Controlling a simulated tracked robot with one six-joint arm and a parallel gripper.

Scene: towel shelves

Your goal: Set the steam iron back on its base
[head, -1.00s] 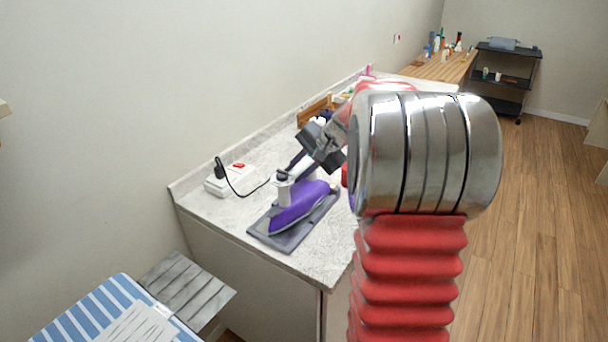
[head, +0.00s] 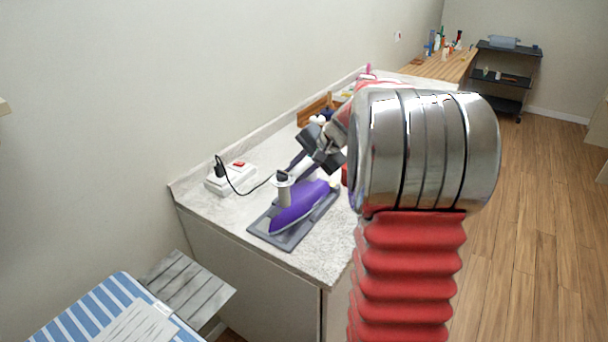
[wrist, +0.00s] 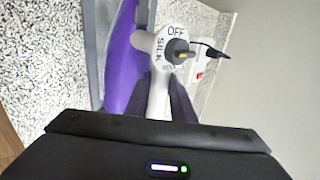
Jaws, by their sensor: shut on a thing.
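The purple steam iron (head: 300,207) with a white handle lies over its flat grey base (head: 285,239) near the counter's front edge. Its sole looks level and lined up with the base; I cannot tell whether it fully touches it. My gripper (head: 293,172) is shut on the iron's white handle, just behind the dark dial. In the wrist view the iron (wrist: 122,55) shows at upper left, with my gripper's dark fingers (wrist: 160,102) on both sides of the handle. A strip of the grey base (wrist: 92,50) shows beside it.
A white power strip (head: 229,180) with a red switch and black plug stands left of the iron, its cord running towards the iron. A wooden box (head: 315,109) stands farther back by the wall. A striped ironing board (head: 108,308) is at lower left.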

